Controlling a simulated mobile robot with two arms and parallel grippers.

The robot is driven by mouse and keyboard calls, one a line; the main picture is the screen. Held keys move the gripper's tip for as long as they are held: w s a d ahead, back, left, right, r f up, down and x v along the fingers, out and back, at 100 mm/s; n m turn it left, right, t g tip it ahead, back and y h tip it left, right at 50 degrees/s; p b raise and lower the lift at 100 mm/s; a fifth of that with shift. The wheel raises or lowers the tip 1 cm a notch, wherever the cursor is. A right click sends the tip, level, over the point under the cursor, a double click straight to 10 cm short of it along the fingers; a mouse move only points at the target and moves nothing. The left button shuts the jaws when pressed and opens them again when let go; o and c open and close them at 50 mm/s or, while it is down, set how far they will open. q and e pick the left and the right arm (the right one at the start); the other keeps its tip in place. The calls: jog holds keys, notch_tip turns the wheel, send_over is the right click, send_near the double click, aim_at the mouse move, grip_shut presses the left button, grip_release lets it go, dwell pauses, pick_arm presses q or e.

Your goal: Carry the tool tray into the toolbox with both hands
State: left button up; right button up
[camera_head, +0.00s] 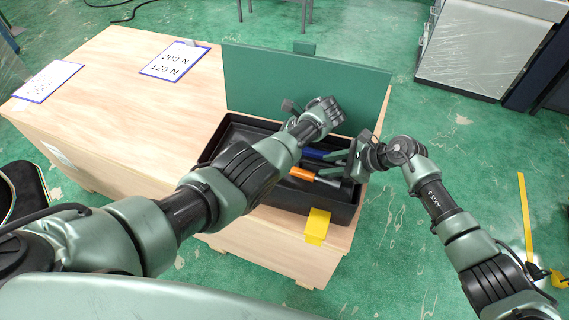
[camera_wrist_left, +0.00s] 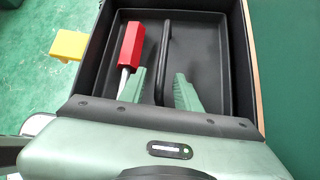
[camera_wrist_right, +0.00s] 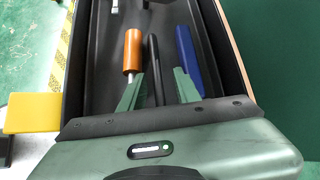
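The black toolbox (camera_head: 338,211) stands on the wooden table with its green lid (camera_head: 300,85) open at the back. The black tool tray (camera_wrist_left: 203,50) appears to lie inside the toolbox walls; its exact height cannot be told. It holds a red-handled tool (camera_wrist_left: 131,45), an orange-handled hammer (camera_wrist_right: 132,50) and a blue-handled tool (camera_wrist_right: 187,50). A black bar handle (camera_wrist_left: 164,45) runs along its middle.
Two printed sheets (camera_head: 174,61) (camera_head: 48,81) lie on the bare left part of the table (camera_head: 110,105). A yellow latch (camera_head: 317,226) sits on the toolbox front. A wrapped cabinet (camera_head: 475,50) stands at the back right. The green floor right of the table is mostly open.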

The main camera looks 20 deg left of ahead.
pick_arm(q)
jog(key=v, duration=0.7)
jog(key=shift+d, duration=0.1)
pick_arm(e)
jog(key=shift+d, duration=0.1)
pick_arm(q)
jog(key=shift+r, duration=0.1)
pick_arm(e)
jog(key=v, duration=1.2)
